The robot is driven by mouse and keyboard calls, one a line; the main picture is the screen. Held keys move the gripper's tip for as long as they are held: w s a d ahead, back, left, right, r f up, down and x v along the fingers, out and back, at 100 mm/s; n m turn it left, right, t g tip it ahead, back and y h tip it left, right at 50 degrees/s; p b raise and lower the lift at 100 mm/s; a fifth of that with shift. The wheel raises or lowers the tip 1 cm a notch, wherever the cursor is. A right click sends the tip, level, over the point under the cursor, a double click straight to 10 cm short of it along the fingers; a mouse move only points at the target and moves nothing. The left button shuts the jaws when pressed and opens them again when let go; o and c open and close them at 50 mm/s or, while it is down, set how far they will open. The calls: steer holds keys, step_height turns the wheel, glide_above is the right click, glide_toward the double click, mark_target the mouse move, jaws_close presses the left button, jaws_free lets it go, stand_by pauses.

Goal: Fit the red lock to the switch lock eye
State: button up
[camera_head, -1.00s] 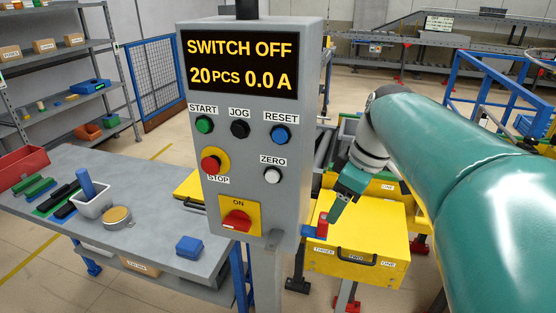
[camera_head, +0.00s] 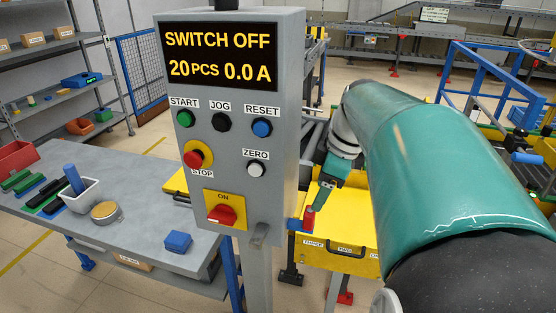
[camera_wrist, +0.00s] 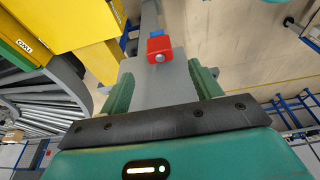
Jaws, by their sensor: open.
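A red block, apparently the red lock (camera_head: 309,219), shows at the front left corner of the yellow cabinet, with a blue piece (camera_head: 295,224) beside it. In the wrist view the red lock (camera_wrist: 160,46) is just beyond my fingertips, in front of a grey surface (camera_wrist: 163,88). My gripper (camera_head: 316,206) points down at it and is open; its two green fingers (camera_wrist: 160,68) stand apart on both sides of the grey surface. The switch (camera_head: 222,215) is a red knob on a yellow plate marked ON, low on the grey control box. The lock eye cannot be made out clearly.
The grey control box (camera_head: 240,70) reads SWITCH OFF. A small grey bracket (camera_head: 260,235) hangs at its lower edge. The yellow cabinet (camera_head: 345,225) stands to its right. A grey table (camera_head: 140,225) with a blue block (camera_head: 178,241) stands at the left.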

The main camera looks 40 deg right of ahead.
mark_target(307, 210)
steer(key=x, duration=1)
steer(key=shift+f, duration=0.15)
steer(key=c, duration=1.2)
steer(key=shift+o, duration=0.2)
steer(key=shift+r, duration=1.6)
steer(key=shift+r, duration=0.1)
steer(key=shift+r, duration=0.25)
steer(key=shift+r, duration=0.1)
steer(key=shift+r, duration=1.95)
steer(key=shift+s, duration=0.1)
